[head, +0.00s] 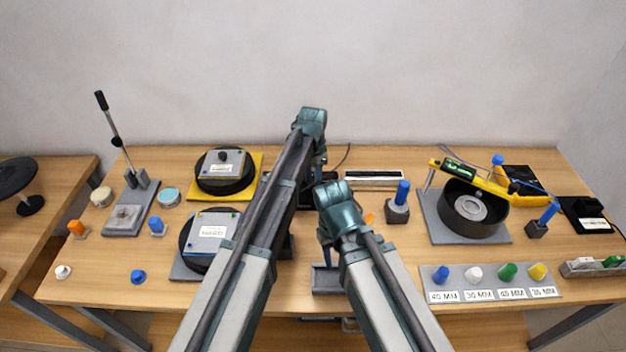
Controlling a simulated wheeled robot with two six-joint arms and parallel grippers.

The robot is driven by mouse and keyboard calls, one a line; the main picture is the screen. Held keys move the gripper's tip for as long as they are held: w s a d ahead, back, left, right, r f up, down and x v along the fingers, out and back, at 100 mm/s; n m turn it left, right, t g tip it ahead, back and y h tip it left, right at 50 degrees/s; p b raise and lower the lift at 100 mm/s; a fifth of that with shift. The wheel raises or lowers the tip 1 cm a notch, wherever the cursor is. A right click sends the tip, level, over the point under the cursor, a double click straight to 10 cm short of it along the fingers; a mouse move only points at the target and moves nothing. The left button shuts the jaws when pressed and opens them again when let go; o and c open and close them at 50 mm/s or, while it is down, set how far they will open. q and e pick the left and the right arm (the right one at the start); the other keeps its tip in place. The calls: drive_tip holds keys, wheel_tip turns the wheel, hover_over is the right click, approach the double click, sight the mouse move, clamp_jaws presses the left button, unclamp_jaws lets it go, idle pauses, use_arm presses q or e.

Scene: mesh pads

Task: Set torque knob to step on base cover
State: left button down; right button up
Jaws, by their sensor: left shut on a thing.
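My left gripper (320,172) points down at the middle back of the table, by a dark device (328,183) with a thin cable. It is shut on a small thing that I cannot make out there. My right gripper (326,255) hangs down nearer the front, above a grey tray (325,281); whether it is open is unclear. I cannot pick out the torque knob or its step marks; my arms cover much of this area. Two black round units with grey labelled plates stand to the left, one on a yellow base (254,164), one on a grey base (182,269). Which is the base cover is unclear.
A lever press (125,222) stands at the left. Blue-handled tools (402,192), a black bowl with a yellow arm (478,226) and a strip of coloured knobs (490,287) are at the right.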

sight(313, 183)
idle(0.5)
use_arm(q)
drive_tip(key=c, duration=0.5)
unclamp_jaws()
use_arm(e)
drive_tip(key=shift+r, duration=0.1)
use_arm(q)
wheel_tip(313, 183, up, 14)
drive_tip(key=p, duration=1.3)
drive_tip(key=shift+p, duration=0.4)
use_arm(e)
wheel_tip(313, 183, up, 14)
drive_tip(key=shift+f, duration=0.2)
use_arm(q)
drive_tip(key=shift+f, duration=0.15)
